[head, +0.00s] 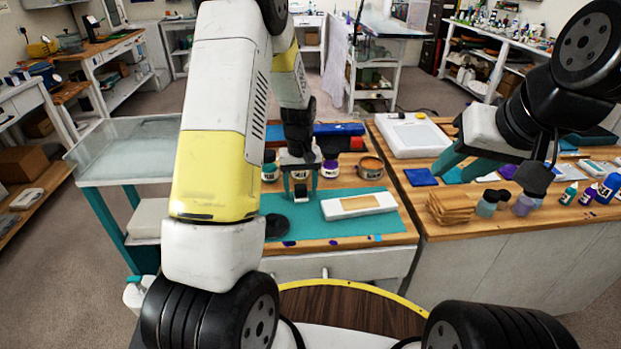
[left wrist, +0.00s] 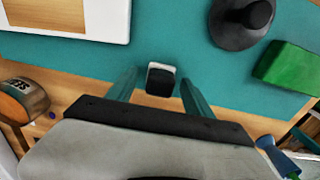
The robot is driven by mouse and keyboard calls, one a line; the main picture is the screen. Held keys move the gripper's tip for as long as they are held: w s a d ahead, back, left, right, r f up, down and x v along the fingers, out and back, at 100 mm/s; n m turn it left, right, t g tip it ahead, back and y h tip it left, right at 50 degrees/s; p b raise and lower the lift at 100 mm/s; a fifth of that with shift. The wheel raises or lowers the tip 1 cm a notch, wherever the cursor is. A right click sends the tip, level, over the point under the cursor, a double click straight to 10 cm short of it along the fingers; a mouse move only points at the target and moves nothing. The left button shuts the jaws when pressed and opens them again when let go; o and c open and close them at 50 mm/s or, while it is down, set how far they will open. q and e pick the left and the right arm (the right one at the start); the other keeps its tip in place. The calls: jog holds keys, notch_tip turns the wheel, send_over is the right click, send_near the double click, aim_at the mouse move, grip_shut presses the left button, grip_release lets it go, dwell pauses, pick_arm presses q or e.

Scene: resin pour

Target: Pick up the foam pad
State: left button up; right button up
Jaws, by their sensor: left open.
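A small black block with a pale face, which I take to be the foam pad (head: 301,196), lies on the teal mat (head: 310,228). It also shows in the left wrist view (left wrist: 160,80). My left gripper (head: 301,184) points down over it, fingers open. In the left wrist view the block sits between the two teal fingertips (left wrist: 157,87), with a gap on each side. My right gripper (head: 453,174) hangs over the right-hand table, its two teal fingers apart and nothing between them.
A white frame with a wooden middle (head: 332,210) and a black round weight (head: 276,226) lie on the mat near the block. A green block (left wrist: 288,68) lies beyond the weight. Several jars and a brown-topped tin (head: 370,168) stand behind.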

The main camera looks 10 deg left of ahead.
aim_at(300, 189)
pick_arm(q)
grip_shut()
jog(key=shift+r, duration=0.1)
jog(key=shift+r, duration=0.5)
jog(key=r, duration=0.1)
jog(key=s+r, duration=0.1)
jog(key=shift+s+d+r, duration=0.1)
jog(key=shift+r, duration=0.2)
jog(key=s, duration=0.5)
jog(key=s+d+r, duration=0.1)
jog(key=s, duration=0.3)
jog(key=s+d, duration=0.1)
jog(key=s, duration=0.4)
jog(key=shift+s+d+r, duration=0.15)
jog(key=shift+s+d, duration=0.05)
jog(key=shift+s, duration=0.15)
jog(key=c, duration=0.6)
grip_release()
jog(key=c, duration=0.7)
